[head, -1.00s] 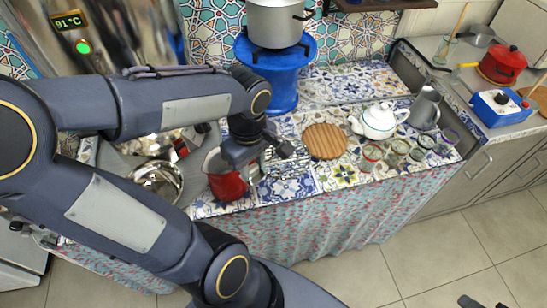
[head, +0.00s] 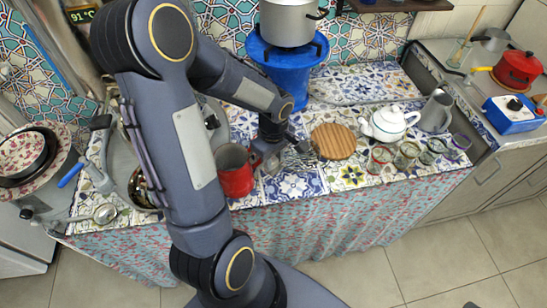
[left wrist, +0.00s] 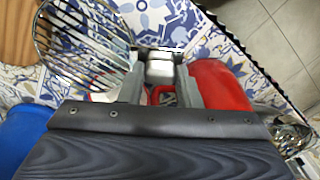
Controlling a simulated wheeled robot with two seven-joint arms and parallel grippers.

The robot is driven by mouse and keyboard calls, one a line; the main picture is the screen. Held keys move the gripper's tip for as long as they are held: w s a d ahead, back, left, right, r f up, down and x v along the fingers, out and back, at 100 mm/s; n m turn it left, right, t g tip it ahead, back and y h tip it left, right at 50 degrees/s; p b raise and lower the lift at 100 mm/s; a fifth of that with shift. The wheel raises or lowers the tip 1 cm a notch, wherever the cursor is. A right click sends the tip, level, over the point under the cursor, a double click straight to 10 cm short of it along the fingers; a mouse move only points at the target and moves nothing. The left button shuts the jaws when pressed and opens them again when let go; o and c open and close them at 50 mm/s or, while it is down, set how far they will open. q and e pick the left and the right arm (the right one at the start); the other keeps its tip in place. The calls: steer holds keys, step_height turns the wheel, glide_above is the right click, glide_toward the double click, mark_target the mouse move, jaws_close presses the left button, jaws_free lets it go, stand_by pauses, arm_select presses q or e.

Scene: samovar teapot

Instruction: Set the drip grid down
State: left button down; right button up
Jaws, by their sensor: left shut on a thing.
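The drip grid is a round wire rack; in the head view (head: 298,159) it is at the front of the tiled counter, left of a round wooden board. In the left wrist view the drip grid (left wrist: 85,42) extends to the upper left over blue-and-white tiles. My left gripper (head: 272,152) is shut on the grid's metal tab, which shows between its fingers in the left wrist view (left wrist: 160,78). The grid is at or just above the tiles; I cannot tell whether it touches. My right gripper is not in view.
A red jug (head: 235,172) stands close beside my left gripper. The wooden board (head: 333,141), white teapot (head: 388,124), grey pitcher (head: 436,112) and several glasses (head: 407,154) are to the right. A blue stand (head: 286,68) with a pot is behind. Bare tiles lie in front of the grid.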

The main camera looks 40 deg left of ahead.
arm_select(q)
steer(key=shift+f, duration=0.2)
steer(key=c, duration=1.1)
jaws_free()
steer(key=shift+o, duration=0.2)
steer(key=shift+r, duration=0.15)
step_height(320, 180, up, 11)
steer(key=s+d+r+m+t+h, duration=0.2)
steer(key=s+d+m, duration=0.3)
steer(key=s+m, duration=0.1)
steer(key=s+d+r+m+t+h, duration=0.1)
steer(key=s+d+r+m+t, duration=0.2)
steer(key=s+d+m, duration=0.2)
steer(key=s+m, duration=0.1)
steer(key=m, duration=0.2)
steer(key=shift+s+d+m+t+h+p, duration=0.2)
steer(key=shift+d+m+t+h+p, duration=0.1)
steer(key=shift+d+m+h+p, duration=0.1)
